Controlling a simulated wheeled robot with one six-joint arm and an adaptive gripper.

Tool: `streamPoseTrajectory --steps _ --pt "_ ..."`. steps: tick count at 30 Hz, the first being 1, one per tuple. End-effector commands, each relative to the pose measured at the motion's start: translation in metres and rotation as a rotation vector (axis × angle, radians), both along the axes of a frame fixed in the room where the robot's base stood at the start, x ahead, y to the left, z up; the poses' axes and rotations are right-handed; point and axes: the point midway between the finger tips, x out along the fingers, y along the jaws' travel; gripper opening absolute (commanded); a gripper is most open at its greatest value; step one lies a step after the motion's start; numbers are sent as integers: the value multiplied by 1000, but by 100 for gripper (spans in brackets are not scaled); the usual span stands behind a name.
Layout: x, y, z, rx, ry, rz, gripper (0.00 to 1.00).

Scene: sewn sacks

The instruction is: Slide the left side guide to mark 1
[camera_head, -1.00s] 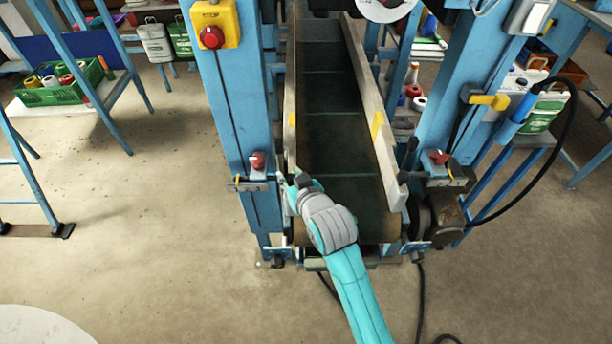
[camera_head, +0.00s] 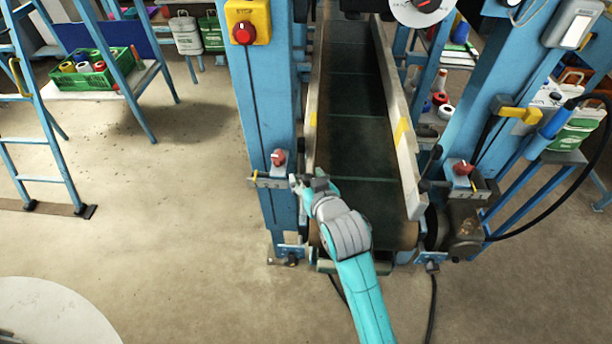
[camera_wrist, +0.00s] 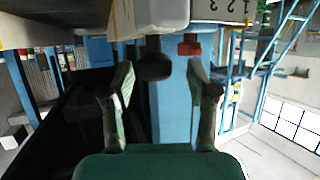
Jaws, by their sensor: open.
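The left side guide (camera_head: 316,98) is a pale rail with a yellow mark along the left edge of the dark belt. Beside it, on the left blue post, is a small bracket with a scale plate (camera_head: 268,180). The plate shows in the wrist view (camera_wrist: 228,10) with upside-down digits; its pointer cannot be made out. My gripper (camera_head: 308,182) is at the near end of the left guide, just right of the bracket. In the wrist view my gripper (camera_wrist: 163,88) is open, its fingers apart. A dark round knob (camera_wrist: 153,62) shows between and beyond the fingertips.
A red clamp knob (camera_head: 278,158) sits above the bracket and shows in the wrist view (camera_wrist: 189,46). The right side guide (camera_head: 398,125) borders the belt (camera_head: 355,130). Blue posts stand on both sides. Open floor lies to the left.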

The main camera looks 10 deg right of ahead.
Motion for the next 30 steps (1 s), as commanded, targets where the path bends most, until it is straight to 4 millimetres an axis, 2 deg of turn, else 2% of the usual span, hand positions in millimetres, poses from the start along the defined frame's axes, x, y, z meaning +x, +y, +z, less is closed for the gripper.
streamPoseTrajectory --steps 9,15,21,30 --pt "-56 -4 23 1 0 2 58" --pt "-85 -5 35 0 0 2 58" --pt "-99 -7 42 1 0 2 58" --pt "-101 -7 42 1 0 2 58"
